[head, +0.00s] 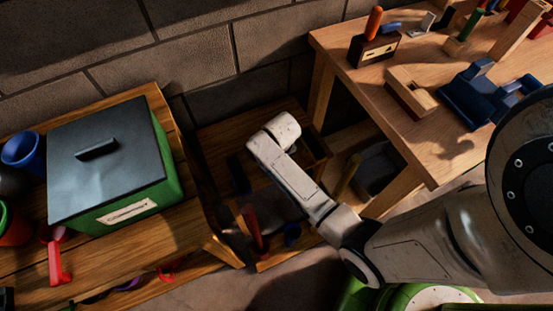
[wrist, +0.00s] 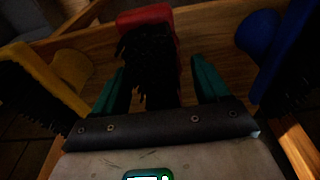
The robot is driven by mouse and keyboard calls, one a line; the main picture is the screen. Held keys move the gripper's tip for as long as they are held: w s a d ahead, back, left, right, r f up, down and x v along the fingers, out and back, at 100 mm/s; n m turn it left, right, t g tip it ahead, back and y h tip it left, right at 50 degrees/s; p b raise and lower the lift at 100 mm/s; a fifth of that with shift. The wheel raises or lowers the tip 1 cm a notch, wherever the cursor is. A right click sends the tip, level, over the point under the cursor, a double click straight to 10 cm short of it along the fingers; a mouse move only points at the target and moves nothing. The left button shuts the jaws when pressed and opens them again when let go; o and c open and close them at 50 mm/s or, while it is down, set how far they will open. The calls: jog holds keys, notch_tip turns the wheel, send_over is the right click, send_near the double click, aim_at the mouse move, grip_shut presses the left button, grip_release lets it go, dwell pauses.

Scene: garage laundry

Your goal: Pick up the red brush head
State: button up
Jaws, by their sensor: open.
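The red brush head (wrist: 147,17) has a red back and dark bristles (wrist: 150,65). In the wrist view it is at the top middle, beside a wooden board. My gripper (wrist: 158,82) is open, with one green finger on each side of the dark bristles. I cannot tell whether either finger touches them. In the head view a red piece (head: 253,226) stands in the shadowed wooden bin at the lower middle; I cannot tell if it is the same brush head. My gripper's fingers cannot be made out there.
In the wrist view a yellow brush (wrist: 45,72) is at the left and a blue brush (wrist: 262,35) at the right, both close to my gripper. In the head view a lidded green box (head: 158,190) is on the left bench, and a workbench (head: 425,105) is at the right.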

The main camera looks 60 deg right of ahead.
jog(key=shift+w+d+f, duration=0.1)
jog(key=shift+f, duration=0.75)
jog(key=c, duration=1)
jog(key=shift+r, duration=0.1)
